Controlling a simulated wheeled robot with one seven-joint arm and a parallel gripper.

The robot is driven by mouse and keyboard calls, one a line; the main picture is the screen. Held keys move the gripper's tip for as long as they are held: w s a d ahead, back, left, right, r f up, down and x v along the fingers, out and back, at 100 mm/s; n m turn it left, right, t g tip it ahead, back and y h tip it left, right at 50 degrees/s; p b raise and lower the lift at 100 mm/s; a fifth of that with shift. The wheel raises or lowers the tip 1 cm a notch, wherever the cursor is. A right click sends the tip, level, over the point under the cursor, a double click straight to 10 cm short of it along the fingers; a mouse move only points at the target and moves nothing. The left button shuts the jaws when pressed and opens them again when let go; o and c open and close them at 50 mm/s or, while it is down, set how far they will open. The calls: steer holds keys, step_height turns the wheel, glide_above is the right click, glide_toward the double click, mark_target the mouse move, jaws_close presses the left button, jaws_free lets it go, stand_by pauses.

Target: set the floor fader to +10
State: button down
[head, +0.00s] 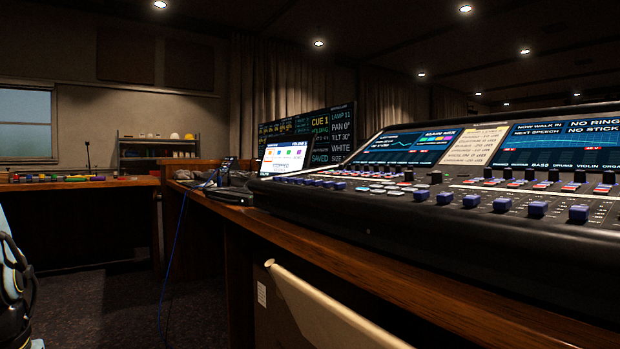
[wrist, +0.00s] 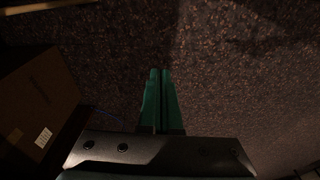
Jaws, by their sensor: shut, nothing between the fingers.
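The mixing console (head: 440,220) fills the right of the head view, on a wooden desk. A front row of blue fader caps (head: 504,205) runs along it, with black caps (head: 553,176) farther back. Labels such as BASS, DRUMS and VIOLIN show under its screens. I cannot tell which cap is the floor fader, and its scale is too small to read. My gripper (wrist: 160,78) shows only in the wrist view, its green fingers shut and empty over the dark carpet. The console is not in the wrist view.
A brown box (wrist: 38,105) with a white label stands left of my gripper. A blue cable (head: 174,260) hangs from the desk. The carpet (head: 115,300) at left is open.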

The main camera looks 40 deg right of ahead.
steer(key=w+d+r+n+h+p, duration=0.2)
steer(key=d+r+n+p, duration=0.2)
steer(key=d+r+p, duration=0.45)
steer(key=n+g+h+p, duration=0.2)
steer(key=n+h+p, duration=0.6)
steer(key=n+p, duration=0.8)
glide_toward(340, 185)
steer(key=w+a+r+m, duration=0.1)
steer(key=a+r, duration=0.1)
steer(key=a, duration=0.2)
steer(key=shift+d+f+p, duration=0.15)
steer(key=shift+d+p, duration=0.1)
steer(key=shift+p, duration=0.05)
steer(key=shift+f, duration=0.1)
steer(key=x, duration=0.9)
steer(key=shift+d+f+b, duration=0.25)
steer(key=shift+d+b, duration=0.05)
steer(key=shift+b, duration=0.05)
